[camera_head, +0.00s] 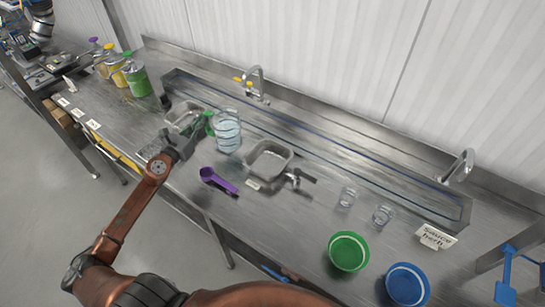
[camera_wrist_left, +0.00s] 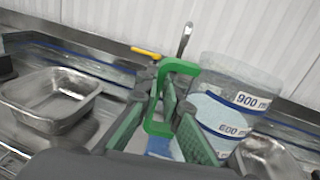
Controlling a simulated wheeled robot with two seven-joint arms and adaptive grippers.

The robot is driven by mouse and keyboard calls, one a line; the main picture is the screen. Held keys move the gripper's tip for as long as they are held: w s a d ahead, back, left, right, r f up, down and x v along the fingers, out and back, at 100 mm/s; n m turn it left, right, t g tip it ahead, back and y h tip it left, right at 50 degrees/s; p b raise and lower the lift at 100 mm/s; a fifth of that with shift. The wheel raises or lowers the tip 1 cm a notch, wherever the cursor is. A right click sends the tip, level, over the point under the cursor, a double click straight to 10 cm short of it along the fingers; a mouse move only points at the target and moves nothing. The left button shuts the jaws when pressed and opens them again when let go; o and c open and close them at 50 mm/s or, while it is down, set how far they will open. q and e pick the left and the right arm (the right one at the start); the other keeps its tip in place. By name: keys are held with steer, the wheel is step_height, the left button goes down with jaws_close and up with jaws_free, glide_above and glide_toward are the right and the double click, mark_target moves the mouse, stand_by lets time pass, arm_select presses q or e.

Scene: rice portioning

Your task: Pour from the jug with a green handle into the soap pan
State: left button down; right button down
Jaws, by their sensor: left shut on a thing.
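The clear jug (camera_head: 228,132) with a green handle stands out on the steel counter, between two metal pans. It looks roughly upright in the head view; whether it touches the counter is unclear. My left gripper (camera_head: 196,134) is shut on the green handle (camera_wrist_left: 163,127), at the jug's left side. In the left wrist view the jug (camera_wrist_left: 240,78) shows 900 and 600 ml marks. One pan (camera_head: 171,121) is left of the jug, also in the wrist view (camera_wrist_left: 46,121). The other pan (camera_head: 268,177) is to its right. I cannot tell which is the soap pan. My right gripper is out of view.
A purple scoop (camera_head: 211,177) and a dark-handled tool (camera_head: 297,178) lie in front. Glasses (camera_head: 347,197), a green bowl (camera_head: 349,251) and a blue bowl (camera_head: 406,285) stand right. A tap (camera_head: 258,85) rises behind. Several bottles (camera_head: 137,80) stand at left.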

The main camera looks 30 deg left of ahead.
arm_select(q)
steer(key=shift+w+d+f, duration=0.1)
steer(key=shift+w+f, duration=0.15)
steer(key=shift+f, duration=0.1)
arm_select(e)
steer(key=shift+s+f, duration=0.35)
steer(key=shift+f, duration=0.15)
arm_select(q)
steer(key=shift+w, duration=0.1)
steer(key=shift+r, duration=0.1)
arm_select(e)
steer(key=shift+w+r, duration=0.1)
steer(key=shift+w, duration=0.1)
